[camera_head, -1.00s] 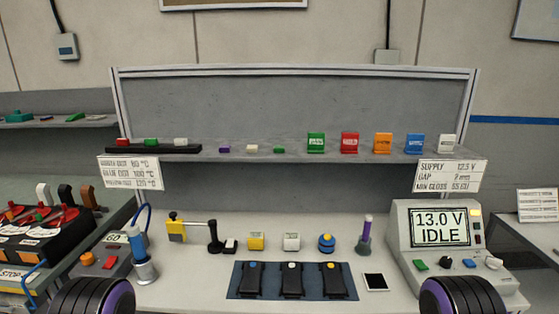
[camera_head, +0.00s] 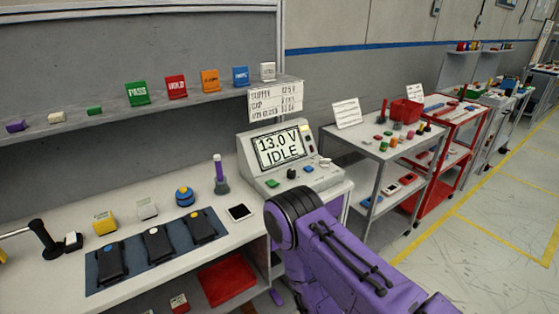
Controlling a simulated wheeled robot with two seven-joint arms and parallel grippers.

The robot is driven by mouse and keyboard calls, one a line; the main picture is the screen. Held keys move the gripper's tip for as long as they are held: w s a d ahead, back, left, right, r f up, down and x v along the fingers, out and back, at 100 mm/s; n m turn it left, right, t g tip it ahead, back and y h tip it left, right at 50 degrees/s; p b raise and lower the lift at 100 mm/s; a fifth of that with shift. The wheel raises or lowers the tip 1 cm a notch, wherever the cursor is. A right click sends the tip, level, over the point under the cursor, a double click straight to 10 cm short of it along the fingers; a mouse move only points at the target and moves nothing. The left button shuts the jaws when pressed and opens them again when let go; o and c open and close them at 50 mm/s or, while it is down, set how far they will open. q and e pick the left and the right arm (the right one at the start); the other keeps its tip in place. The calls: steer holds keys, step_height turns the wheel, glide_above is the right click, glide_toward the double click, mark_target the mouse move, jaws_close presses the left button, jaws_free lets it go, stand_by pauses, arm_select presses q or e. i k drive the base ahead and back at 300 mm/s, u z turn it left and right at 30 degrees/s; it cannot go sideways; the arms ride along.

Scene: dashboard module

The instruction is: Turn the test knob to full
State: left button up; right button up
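The grey test console (camera_head: 262,150) stands at the right end of the bench, its screen (camera_head: 279,148) reading "13.0 V IDLE". On its sloped front are a green button (camera_head: 272,183), a black knob (camera_head: 291,173), a blue button (camera_head: 307,169) and a pale knob (camera_head: 324,162). I cannot read which one is labelled test. My purple right arm is in front of the console at the lower middle, apart from the controls as far as I can see. Neither gripper shows in this view.
A blue mat (camera_head: 94,284) with several black devices lies left of the console. A purple-handled tool (camera_head: 219,175) stands upright and a dark-screened tablet (camera_head: 239,212) lies near the console. A grey cart (camera_head: 370,146) stands to the right, with open floor beyond.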

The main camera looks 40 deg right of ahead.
mark_target(324, 163)
steer(key=z, duration=1.45)
steer(key=k, duration=0.15)
steer(key=z, duration=0.7)
steer(key=i, duration=0.25)
steer(key=u, duration=0.35)
